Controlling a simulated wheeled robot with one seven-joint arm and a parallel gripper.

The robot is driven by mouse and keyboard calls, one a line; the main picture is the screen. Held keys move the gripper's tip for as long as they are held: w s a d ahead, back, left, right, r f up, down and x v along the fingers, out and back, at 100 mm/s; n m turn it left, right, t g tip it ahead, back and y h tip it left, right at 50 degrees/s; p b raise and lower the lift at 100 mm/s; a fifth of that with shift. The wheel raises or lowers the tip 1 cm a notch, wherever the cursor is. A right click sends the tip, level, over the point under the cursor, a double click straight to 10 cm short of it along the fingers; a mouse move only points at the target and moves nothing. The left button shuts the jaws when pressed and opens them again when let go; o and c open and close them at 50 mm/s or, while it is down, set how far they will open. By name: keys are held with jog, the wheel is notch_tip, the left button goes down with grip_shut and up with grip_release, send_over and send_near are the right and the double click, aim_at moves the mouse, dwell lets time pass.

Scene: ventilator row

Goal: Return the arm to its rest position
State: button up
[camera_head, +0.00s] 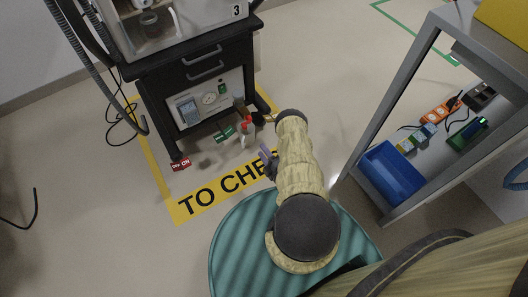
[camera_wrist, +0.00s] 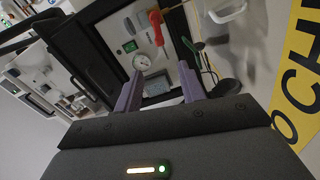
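My arm reaches forward over the floor in the head view, with its beige-covered links bent in front of the ventilator cart (camera_head: 197,62). My gripper (camera_head: 267,157) is partly hidden by the arm there, low in front of the cart's right side. In the wrist view my gripper (camera_wrist: 161,88) shows two purple fingers standing apart with nothing held between them. Behind the fingers is the cart's lower panel, with a round gauge (camera_wrist: 141,62), a small green display (camera_wrist: 130,47) and a red-handled part (camera_wrist: 156,27). The fingers appear clear of the panel.
A yellow floor marking (camera_head: 222,190) reading "TO CHE..." runs under my arm. A grey shelf unit (camera_head: 401,101) stands right, holding a blue bin (camera_head: 391,172) and an orange power strip (camera_head: 441,110). A red OFF/ON tag (camera_head: 180,164) is at the cart's foot. Floor at left is mostly free.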

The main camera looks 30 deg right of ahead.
dwell(0.4)
jog(key=w+d+r+m+g, duration=0.1)
jog(key=w+r+m+g, duration=0.15)
jog(key=w+r, duration=0.75)
jog(key=w+a+r+m+g+h+p, duration=0.15)
jog(key=w+r+m+g, duration=0.3)
jog(key=r, duration=0.75)
jog(key=s+a+r+m+g, duration=0.2)
jog(key=s+a+r, duration=0.15)
jog(key=r, duration=0.45)
jog(key=s+a+r+m+g+p, duration=0.1)
jog(key=s+a+r+m+g, duration=0.3)
jog(key=s+r, duration=0.55)
jog(key=s+a+r+m+g+p, duration=0.15)
jog(key=s+a+r+m, duration=0.4)
jog(key=s, duration=0.75)
notch_tip(320, 180, up, 38)
jog(key=n+p, duration=0.2)
jog(key=p, duration=3.5)
jog(key=shift+w+a+r+g, duration=0.2)
jog(key=shift+a+r+g, duration=0.05)
jog(key=shift+a+g, duration=0.2)
jog(key=shift+f+y, duration=0.1)
jog(key=shift+y, duration=0.15)
